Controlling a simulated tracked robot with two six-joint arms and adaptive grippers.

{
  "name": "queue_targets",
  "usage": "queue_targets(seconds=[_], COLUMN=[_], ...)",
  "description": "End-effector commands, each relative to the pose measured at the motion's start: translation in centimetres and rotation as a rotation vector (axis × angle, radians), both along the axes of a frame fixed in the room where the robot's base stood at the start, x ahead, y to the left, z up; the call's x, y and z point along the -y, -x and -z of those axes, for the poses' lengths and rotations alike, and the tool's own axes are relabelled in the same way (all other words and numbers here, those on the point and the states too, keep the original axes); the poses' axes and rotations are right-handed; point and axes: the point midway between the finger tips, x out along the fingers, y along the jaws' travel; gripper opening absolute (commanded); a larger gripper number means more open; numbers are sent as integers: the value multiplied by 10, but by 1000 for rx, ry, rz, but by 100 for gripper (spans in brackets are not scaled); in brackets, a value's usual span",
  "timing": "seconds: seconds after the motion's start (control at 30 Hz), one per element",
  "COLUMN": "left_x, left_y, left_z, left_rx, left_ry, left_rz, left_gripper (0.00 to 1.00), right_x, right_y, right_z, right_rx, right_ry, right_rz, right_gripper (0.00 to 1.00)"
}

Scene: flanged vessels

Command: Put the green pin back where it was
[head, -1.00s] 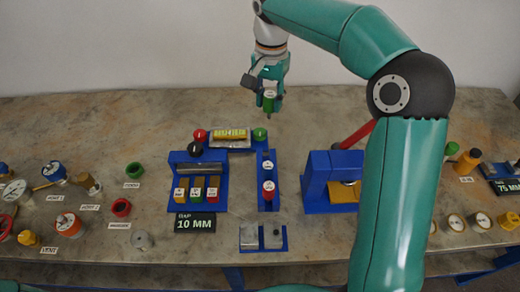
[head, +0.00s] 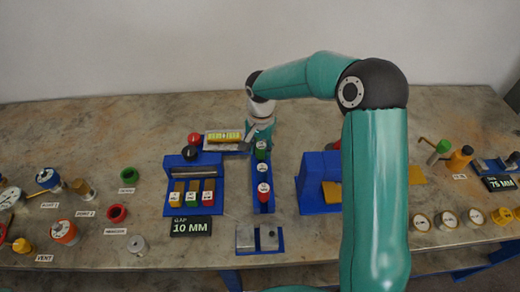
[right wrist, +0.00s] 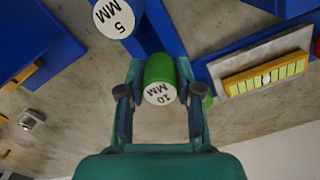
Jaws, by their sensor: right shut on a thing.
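The green pin (head: 261,150), marked 10 MM on its white top, is between the fingers of my right gripper (head: 259,137). In the right wrist view, the fingers are shut on the green pin (right wrist: 160,78). It appears upright at the far end of the narrow blue rack (head: 263,207), in line with its other pins. I cannot tell how deep it sits, as its lower end is hidden. A blue pin (head: 262,167), marked 5 MM (right wrist: 113,18), and a red pin (head: 263,191) stand nearer in the rack. My left gripper is not in view.
A tray with a yellow block (head: 225,135) lies close left of my right gripper. A blue stand with several coloured blocks (head: 193,184) and the GAP 10 MM sign (head: 191,227) are further left. A blue fixture (head: 312,185) stands to the right.

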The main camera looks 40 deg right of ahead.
Motion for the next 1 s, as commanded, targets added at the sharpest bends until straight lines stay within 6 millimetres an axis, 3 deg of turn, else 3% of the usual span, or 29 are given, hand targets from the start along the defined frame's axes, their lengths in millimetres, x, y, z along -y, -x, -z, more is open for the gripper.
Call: queue_targets(seconds=[0.6,0.63,0.77,1.0], left_x=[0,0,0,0], left_y=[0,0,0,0], left_z=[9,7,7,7], left_rx=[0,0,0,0], left_ry=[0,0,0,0], left_rz=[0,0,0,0], left_gripper=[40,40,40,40], right_x=[0,0,0,0], right_y=[0,0,0,0], right_z=[16,15,14,14], right_rx=[1,1,1,1], right_ry=[0,0,0,0], right_rz=[-1,-1,-2,-1], right_gripper=[0,37,59,59])
